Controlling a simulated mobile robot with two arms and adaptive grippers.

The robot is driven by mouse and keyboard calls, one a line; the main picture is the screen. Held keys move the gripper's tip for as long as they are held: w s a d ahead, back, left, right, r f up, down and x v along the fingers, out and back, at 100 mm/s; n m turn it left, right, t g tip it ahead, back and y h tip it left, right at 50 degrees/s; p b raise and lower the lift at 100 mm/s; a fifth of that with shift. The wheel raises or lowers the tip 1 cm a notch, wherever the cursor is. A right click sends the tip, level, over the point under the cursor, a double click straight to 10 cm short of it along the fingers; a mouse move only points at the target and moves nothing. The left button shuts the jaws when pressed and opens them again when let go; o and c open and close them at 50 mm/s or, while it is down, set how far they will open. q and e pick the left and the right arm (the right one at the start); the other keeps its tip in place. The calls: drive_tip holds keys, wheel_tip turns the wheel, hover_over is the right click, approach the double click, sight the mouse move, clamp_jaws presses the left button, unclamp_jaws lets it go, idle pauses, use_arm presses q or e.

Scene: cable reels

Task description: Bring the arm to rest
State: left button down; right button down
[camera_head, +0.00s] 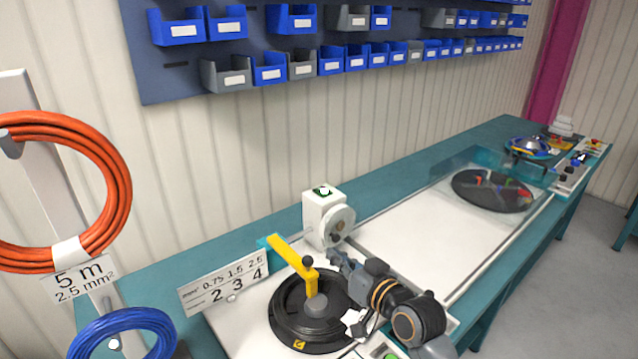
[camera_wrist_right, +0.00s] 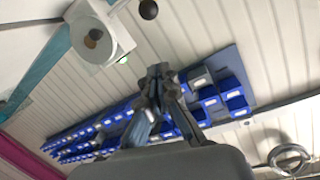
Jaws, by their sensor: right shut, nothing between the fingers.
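My right arm (camera_head: 400,310) reaches in from the lower right in the head view. Its gripper (camera_head: 333,254) is shut and empty, in front of the white measuring unit with a round wheel (camera_head: 326,218). I cannot tell whether it touches the unit. The black reel turntable (camera_head: 285,318) with a yellow crank arm (camera_head: 290,256) lies to the left of the gripper. In the right wrist view the shut fingers (camera_wrist_right: 160,72) point up toward the wall, with nothing between them. My left gripper is not in view.
A sign with numbers (camera_head: 224,283) stands at the bench's left. An orange cable coil (camera_head: 112,190) and a blue coil (camera_head: 125,318) hang at the left. A second black disc (camera_head: 492,190) sits behind a clear guard. The white bench top (camera_head: 430,235) between is clear.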

drive_tip(key=s+d+f+g+h, duration=0.1)
drive_tip(key=s+f, duration=0.3)
drive_tip(key=s+d+f+g+h, duration=0.1)
drive_tip(key=s+d+f, duration=0.1)
drive_tip(key=s+f, duration=0.2)
drive_tip(key=s+d+f+g+h, duration=0.1)
drive_tip(key=s+f+g, duration=0.1)
drive_tip(key=s+f, duration=0.3)
drive_tip(key=shift+s+d+f, duration=0.1)
drive_tip(key=shift+s+d, duration=0.2)
drive_tip(key=shift+s, duration=0.05)
drive_tip(key=s+d+f+g+h, duration=0.25)
drive_tip(key=s+d, duration=0.25)
drive_tip(key=s, duration=0.6)
drive_tip(key=s+d+f+g+h, duration=0.2)
drive_tip(key=s+d+f+g, duration=0.2)
drive_tip(key=s, duration=0.7)
wheel_tip(320, 180, down, 26)
drive_tip(key=g, duration=0.1)
drive_tip(key=s+d+f+g, duration=0.1)
drive_tip(key=s+d+f, duration=0.2)
drive_tip(key=s+f, duration=1.3)
drive_tip(key=shift+s, duration=0.85)
